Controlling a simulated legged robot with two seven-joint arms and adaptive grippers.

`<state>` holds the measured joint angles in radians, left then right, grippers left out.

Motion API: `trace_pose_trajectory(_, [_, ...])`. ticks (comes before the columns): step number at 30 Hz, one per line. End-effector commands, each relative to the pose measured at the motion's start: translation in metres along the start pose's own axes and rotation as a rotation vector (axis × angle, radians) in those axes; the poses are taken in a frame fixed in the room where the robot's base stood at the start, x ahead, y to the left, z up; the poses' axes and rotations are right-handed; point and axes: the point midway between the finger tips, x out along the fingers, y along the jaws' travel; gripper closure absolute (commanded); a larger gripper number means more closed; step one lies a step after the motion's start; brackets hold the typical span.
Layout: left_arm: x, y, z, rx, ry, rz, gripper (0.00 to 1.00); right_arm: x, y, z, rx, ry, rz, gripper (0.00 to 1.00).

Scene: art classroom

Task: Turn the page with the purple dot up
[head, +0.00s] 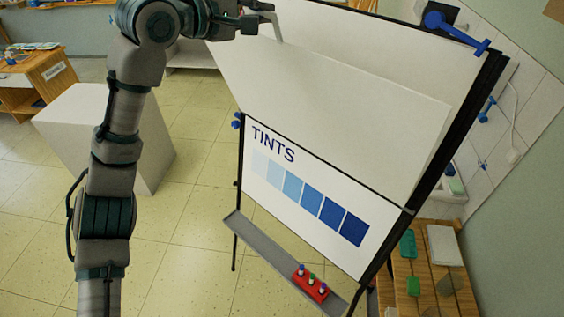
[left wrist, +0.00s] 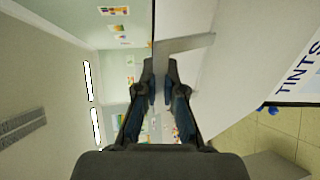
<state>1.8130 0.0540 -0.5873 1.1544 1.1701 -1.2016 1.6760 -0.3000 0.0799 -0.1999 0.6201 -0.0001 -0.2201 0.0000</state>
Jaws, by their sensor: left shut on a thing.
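The flip-chart easel (head: 240,215) stands with a large white page (head: 350,110) lifted and bent upward, its lower edge swung out from the board. Beneath it shows a page titled TINTS (head: 285,195) with a row of blue squares. My left gripper (head: 262,20) is at the raised page's upper left corner, at the top of the head view. No purple dot is visible on the sides I see. My right gripper is not in view.
A red holder with markers (head: 312,284) sits on the easel's grey tray (head: 262,254). A white block (head: 105,135) stands left of the easel, behind my left arm. A wooden unit (head: 445,290) with green items is at the lower right. Open tiled floor lies left of the easel.

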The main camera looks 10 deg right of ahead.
Motion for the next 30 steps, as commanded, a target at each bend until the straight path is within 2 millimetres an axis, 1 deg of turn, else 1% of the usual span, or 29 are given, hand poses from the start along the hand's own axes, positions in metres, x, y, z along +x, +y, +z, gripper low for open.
trace_pose_trajectory(6, [0.018, 0.009, 0.001, -0.002, -0.002, -0.003, 1.00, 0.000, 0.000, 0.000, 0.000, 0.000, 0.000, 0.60])
trace_pose_trajectory(13, [0.034, 0.019, 0.000, -0.002, -0.002, -0.002, 1.00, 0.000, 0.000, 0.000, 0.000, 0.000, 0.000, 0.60])
trace_pose_trajectory(17, [0.037, 0.021, 0.000, 0.000, -0.001, -0.001, 1.00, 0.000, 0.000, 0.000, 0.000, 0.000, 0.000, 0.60])
trace_pose_trajectory(30, [0.036, 0.021, -0.001, -0.001, 0.000, -0.001, 1.00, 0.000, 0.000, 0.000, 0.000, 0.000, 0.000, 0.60])
